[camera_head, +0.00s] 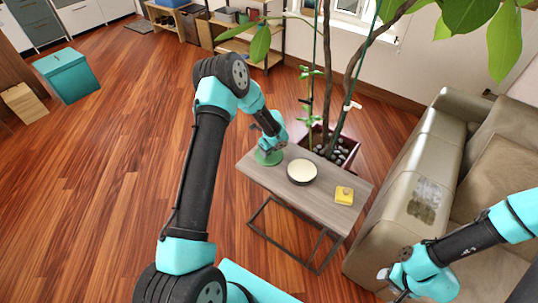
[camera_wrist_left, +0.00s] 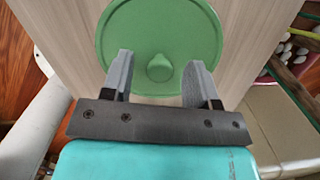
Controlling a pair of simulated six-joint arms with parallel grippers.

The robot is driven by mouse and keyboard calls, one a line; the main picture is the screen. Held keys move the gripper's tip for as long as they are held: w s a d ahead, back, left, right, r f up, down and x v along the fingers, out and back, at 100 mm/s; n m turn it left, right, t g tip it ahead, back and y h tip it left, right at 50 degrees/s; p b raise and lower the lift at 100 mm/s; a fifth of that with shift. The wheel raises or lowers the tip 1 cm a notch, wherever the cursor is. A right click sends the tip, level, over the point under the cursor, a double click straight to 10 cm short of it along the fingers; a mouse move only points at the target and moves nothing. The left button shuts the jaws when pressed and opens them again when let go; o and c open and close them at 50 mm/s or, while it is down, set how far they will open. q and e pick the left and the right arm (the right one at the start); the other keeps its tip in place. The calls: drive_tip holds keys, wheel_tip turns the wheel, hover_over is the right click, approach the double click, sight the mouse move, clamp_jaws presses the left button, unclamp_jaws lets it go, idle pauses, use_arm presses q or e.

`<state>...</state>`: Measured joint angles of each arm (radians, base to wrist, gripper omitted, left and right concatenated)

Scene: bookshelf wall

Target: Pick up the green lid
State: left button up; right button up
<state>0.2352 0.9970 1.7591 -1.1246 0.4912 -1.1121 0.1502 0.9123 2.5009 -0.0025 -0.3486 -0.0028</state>
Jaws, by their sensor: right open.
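The green lid (camera_head: 269,157) lies on the far left end of a small side table (camera_head: 258,172). In the left wrist view the round lid (camera_wrist_left: 163,30) has a small knob (camera_wrist_left: 160,68) near its middle. My left gripper (camera_head: 271,146) is just above the lid. In the left wrist view my left gripper (camera_wrist_left: 158,72) is open, with one finger on each side of the knob and gaps between them. My right gripper (camera_head: 385,277) is low at the right, by the sofa, apart from the table; its fingers are small and partly out of frame.
A yellow block (camera_head: 344,195) lies on the table's right part. A potted plant (camera_head: 338,147) stands behind the table, with leaves overhead. A sofa (camera_head: 415,170) is at the right. Wooden floor lies open at the left.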

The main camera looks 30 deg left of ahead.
use_arm(q)
drive_tip(key=c, duration=0.9)
drive_tip(key=shift+r, duration=0.15)
drive_tip(key=shift+r, duration=1.5)
drive_tip(key=shift+s+d+r, duration=0.15)
drive_tip(key=shift+s+r, duration=0.05)
drive_tip(key=shift+s, duration=0.05)
drive_tip(key=s+d, duration=0.2)
drive_tip(key=s, duration=0.2)
drive_tip(key=s+d+r, duration=0.1)
drive_tip(key=s+d, duration=0.2)
drive_tip(key=s, duration=0.2)
drive_tip(key=s+d, duration=0.2)
drive_tip(key=s, duration=0.2)
drive_tip(key=shift+s+d+r, duration=0.2)
drive_tip(key=shift+d, duration=0.1)
